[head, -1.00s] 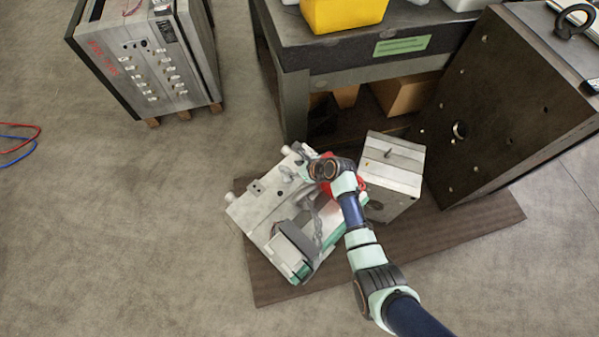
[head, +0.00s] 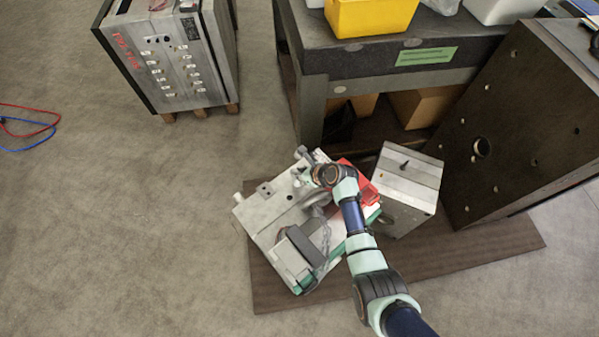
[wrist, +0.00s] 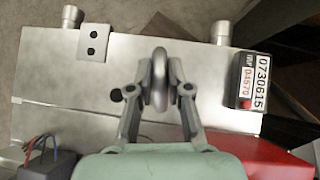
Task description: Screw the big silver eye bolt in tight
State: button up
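The big silver eye bolt (wrist: 159,82) stands on the pale metal mould base (wrist: 75,70), its ring nearly edge-on in the wrist view. My gripper (wrist: 159,76) has one finger on each side of the ring and appears shut on it. The bolt's lower part and thread are hidden, so I cannot tell how deep it sits. In the head view the mould base (head: 262,213) lies on a brown mat, and my arm reaches over its far right part. My wrist hides the bolt there.
A labelled counter block (wrist: 252,82) and two round pillars (wrist: 72,16) (wrist: 221,32) stand on or beside the mould base. A red box (head: 362,178) and a smaller steel block (head: 408,180) are right of it. A workbench (head: 313,105) stands behind.

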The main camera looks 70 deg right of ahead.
grip_shut()
jog(key=shift+r+m+h+p, duration=0.3)
jog(key=shift+m+p, duration=0.1)
jog(key=shift+p, duration=0.5)
jog(key=shift+o, duration=1.3)
grip_release()
jog(key=shift+f, duration=0.2)
jog(key=o, duration=0.5)
jog(key=shift+c, duration=0.2)
jog(key=shift+f, duration=0.1)
notch_tip(320, 180, up, 5)
jog(key=p, duration=0.6)
